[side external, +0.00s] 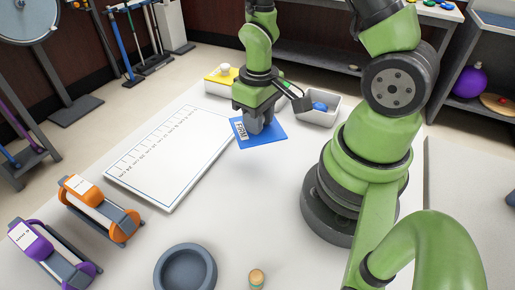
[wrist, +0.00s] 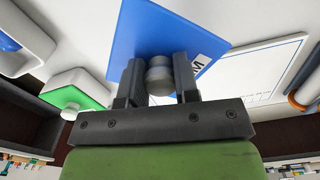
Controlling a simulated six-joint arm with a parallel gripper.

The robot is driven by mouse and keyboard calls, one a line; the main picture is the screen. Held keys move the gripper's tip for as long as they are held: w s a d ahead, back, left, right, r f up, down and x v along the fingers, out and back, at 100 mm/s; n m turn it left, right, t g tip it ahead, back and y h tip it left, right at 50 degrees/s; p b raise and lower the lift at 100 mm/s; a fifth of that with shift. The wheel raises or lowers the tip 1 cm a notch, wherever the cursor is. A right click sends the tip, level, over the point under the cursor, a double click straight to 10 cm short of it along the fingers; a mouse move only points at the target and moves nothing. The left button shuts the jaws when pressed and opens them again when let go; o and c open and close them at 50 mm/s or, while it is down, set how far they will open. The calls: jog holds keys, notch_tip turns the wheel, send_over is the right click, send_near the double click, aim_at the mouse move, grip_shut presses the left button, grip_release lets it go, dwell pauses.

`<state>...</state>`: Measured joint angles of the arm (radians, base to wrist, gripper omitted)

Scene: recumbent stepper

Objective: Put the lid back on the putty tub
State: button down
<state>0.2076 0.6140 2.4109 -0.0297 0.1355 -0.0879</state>
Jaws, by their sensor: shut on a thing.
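A blue square lid (side external: 268,137) with a white "FIRM" label hangs below my gripper (side external: 257,122), apart from any tub. In the wrist view, my gripper (wrist: 159,78) is shut on the lid's round grey knob, and the blue lid (wrist: 140,32) spreads out beyond the fingers. An open white tub (side external: 326,120) with blue putty (side external: 319,106) inside stands behind and right of the lid. Part of this tub (wrist: 32,48) shows at the left of the wrist view. Whether the lid is exactly level, I cannot tell.
A yellow-lidded tub (side external: 222,77) stands at the back. A green-lidded tub (wrist: 85,92) shows in the wrist view; my gripper mostly hides it from the side. A ruled white board (side external: 170,155) lies left, a grey bowl (side external: 186,268) in front. The middle table is clear.

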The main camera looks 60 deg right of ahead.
jog(key=shift+d, duration=0.1)
jog(key=shift+w+d, duration=0.1)
jog(key=shift+d, duration=0.25)
jog(key=s+d+r+m, duration=0.2)
jog(key=s+d+m, duration=0.2)
jog(key=d, duration=0.6)
jog(key=s+d+r+m, duration=0.2)
jog(key=s+d+m, duration=0.2)
jog(key=d, duration=0.7)
jog(key=shift+r+m, duration=0.3)
jog(key=shift+m, duration=0.2)
jog(key=shift+f, duration=3.1)
jog(key=shift+a+f, duration=0.1)
jog(key=shift+f, duration=0.65)
